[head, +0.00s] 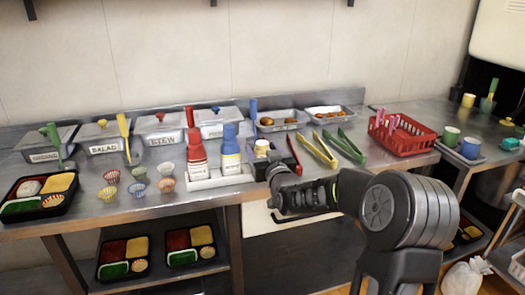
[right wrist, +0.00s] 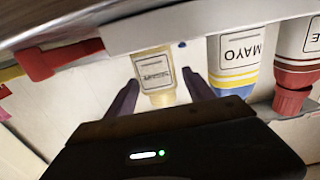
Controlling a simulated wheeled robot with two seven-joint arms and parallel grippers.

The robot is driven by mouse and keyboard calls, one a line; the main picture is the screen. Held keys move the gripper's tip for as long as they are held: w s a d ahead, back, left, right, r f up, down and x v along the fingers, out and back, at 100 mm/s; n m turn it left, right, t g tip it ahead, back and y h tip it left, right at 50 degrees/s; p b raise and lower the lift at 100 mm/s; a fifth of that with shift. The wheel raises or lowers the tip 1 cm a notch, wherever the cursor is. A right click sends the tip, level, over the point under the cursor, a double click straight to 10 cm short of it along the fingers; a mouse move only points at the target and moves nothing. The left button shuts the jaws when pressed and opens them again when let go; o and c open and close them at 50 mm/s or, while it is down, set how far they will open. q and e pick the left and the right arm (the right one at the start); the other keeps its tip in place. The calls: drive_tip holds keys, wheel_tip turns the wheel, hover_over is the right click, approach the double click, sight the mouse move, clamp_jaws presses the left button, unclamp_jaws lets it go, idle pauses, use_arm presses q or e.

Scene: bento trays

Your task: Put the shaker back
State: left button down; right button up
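The shaker (head: 262,147) is small, cream-coloured and light-topped. It stands at the right end of the white bottle rack (head: 205,183), its lower part hidden by my gripper in the head view. The right wrist view is upside down and shows the labelled shaker (right wrist: 155,75) between my fingers, beside the mayo bottle (right wrist: 235,60). My right gripper (right wrist: 160,92) is open, one finger on each side of the shaker, with narrow gaps visible. In the head view my right gripper (head: 272,172) is at the counter's front edge. My left gripper is out of view.
Red (head: 196,152) and blue-capped (head: 230,150) bottles stand left of the shaker. Red, yellow (head: 318,150) and green tongs lie to its right. Lidded steel bins (head: 160,125) stand behind, and a red basket (head: 402,137) is farther right. Small cups and a bento tray (head: 40,212) are at left.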

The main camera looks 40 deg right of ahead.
drive_tip(key=shift+r, duration=0.1)
drive_tip(key=v, duration=1.2)
idle(0.7)
